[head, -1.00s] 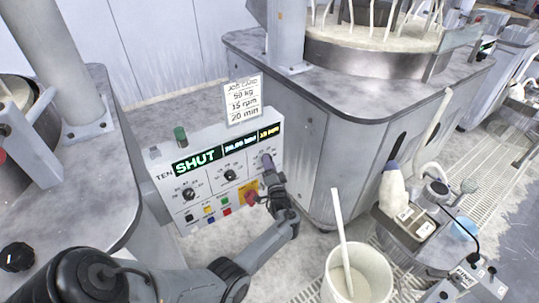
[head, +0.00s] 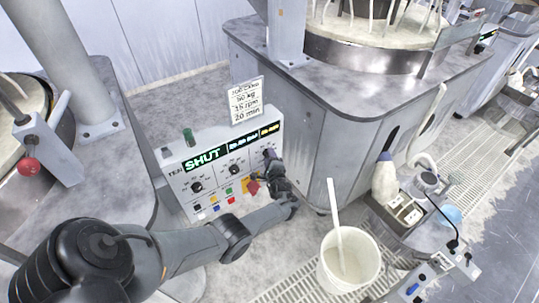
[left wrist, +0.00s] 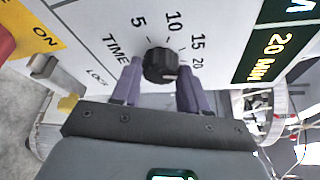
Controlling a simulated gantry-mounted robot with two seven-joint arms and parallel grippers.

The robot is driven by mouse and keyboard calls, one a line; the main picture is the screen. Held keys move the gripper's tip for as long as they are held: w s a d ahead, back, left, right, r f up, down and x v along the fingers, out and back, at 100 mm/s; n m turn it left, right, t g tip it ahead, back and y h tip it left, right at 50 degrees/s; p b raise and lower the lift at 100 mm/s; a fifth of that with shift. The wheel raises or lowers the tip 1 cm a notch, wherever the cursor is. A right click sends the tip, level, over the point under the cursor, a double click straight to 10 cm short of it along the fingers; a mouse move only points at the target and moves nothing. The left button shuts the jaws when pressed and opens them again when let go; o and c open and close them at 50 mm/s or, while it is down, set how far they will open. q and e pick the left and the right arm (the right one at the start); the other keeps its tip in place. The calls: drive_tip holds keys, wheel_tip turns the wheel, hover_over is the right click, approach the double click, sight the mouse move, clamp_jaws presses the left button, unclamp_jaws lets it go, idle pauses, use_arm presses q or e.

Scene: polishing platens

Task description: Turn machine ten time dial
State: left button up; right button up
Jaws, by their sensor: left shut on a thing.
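Machine ten's control panel (head: 215,181) is white, marked TEN, with a display reading SHUT. My left gripper (head: 270,163) is at its right end, at the time dial, which the fingers largely hide in the head view. In the left wrist view the black time dial (left wrist: 158,66) sits between the two purple fingers of my left gripper (left wrist: 157,80), shut on its sides. The scale reads 5, 10, 15, 20; a light mark on the dial is at its lower right, on the 20 side. The time display (left wrist: 275,50) reads 20 MIN. My right gripper is out of view.
A job card (head: 246,101) above the panel reads 50 kg, 15 rpm, 20 min. A red knob on a yellow plate (head: 246,184) sits just below left of the gripper. Two other dials are further left. A white bucket (head: 350,264) with a stick stands on the floor.

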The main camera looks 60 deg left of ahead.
use_arm(q)
drive_tip(key=shift+r+m, duration=0.1)
drive_tip(key=shift+m, duration=0.4)
drive_tip(key=shift+p, duration=0.3)
drive_tip(key=o, duration=1.1)
drive_tip(key=shift+c, duration=0.2)
drive_tip(key=shift+d, duration=0.1)
drive_tip(key=p+v, duration=0.5)
drive_tip(key=v, duration=0.5)
drive_tip(key=shift+d+r, duration=0.25)
drive_tip(key=shift+d, duration=0.05)
